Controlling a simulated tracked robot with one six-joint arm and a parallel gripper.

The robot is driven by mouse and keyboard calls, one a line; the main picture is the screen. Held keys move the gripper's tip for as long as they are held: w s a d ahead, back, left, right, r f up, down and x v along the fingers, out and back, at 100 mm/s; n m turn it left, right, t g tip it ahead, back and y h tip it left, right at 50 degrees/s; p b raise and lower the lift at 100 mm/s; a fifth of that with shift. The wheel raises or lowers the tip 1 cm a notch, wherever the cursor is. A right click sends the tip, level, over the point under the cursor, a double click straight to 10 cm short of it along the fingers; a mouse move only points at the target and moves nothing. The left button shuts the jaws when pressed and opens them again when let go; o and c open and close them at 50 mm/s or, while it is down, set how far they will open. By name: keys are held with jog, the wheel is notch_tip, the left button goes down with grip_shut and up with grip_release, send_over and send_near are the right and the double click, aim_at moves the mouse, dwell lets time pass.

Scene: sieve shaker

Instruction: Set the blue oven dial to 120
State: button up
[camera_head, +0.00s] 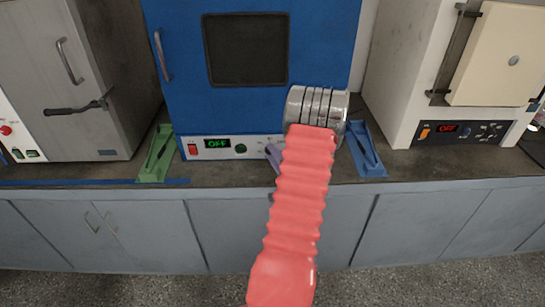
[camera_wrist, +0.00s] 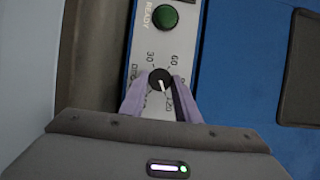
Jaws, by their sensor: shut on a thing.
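The blue oven (camera_head: 190,60) stands on the bench with its door shut. Its white panel holds a red switch, a green display (camera_head: 217,143) reading OFF and a green light. The small black dial (camera_wrist: 160,80) shows in the wrist view; its white pointer aims down and slightly right, near the partly covered 120 mark. The 30 and 60 marks are at its upper left and upper right. My gripper (camera_wrist: 162,88) has its lavender fingers on either side of the dial, shut on it. In the head view my gripper (camera_head: 273,154) is at the panel and my red arm hides its right part.
A green stand (camera_head: 155,155) and a blue stand (camera_head: 367,150) are on the bench on either side of the oven. A grey oven (camera_head: 60,80) stands at left and a cream furnace (camera_head: 450,70) at right. The bench front edge is low and narrow.

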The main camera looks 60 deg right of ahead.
jog(key=shift+s+d+f, duration=0.1)
jog(key=shift+s+d, duration=0.15)
jog(key=shift+s, duration=0.05)
jog(key=o, duration=0.8)
jog(key=shift+c, duration=0.2)
jog(key=shift+o, duration=1.4)
jog(key=shift+w+a, duration=0.1)
jog(key=shift+a, duration=0.05)
jog(key=shift+a, duration=0.1)
jog(key=v, duration=1.3)
jog(key=shift+s+a, duration=0.2)
jog(key=shift+s, duration=0.05)
